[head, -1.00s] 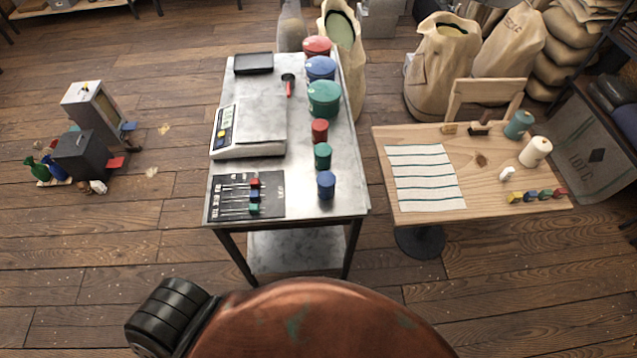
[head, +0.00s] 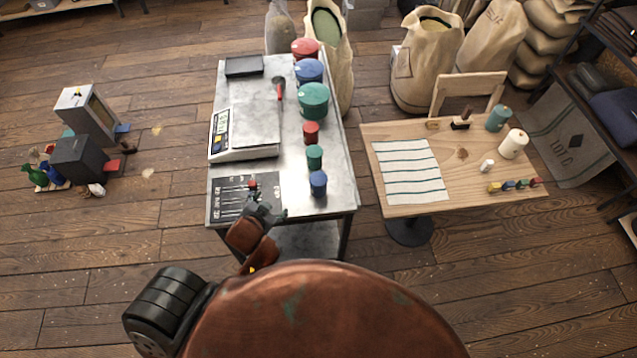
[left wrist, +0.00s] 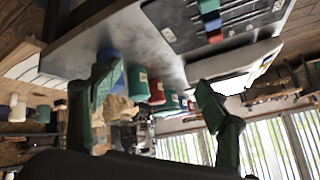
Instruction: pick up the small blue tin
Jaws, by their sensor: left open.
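The small blue tin (head: 318,184) stands upright near the front right corner of the metal table (head: 335,205). It also shows in the left wrist view (left wrist: 107,54), partly hidden behind one finger. My left gripper (head: 267,203) is open and empty at the table's front edge, to the left of the blue tin and apart from it. In the left wrist view my two fingers (left wrist: 155,92) are spread wide. My right gripper is not in view.
Behind the blue tin stand a small green tin (head: 314,158) and a small red tin (head: 311,133), with larger tins further back. A dark slider board (head: 222,204) lies beside my gripper, partly covered by it. A scale (head: 250,128) stands behind. A wooden table (head: 455,180) is at right.

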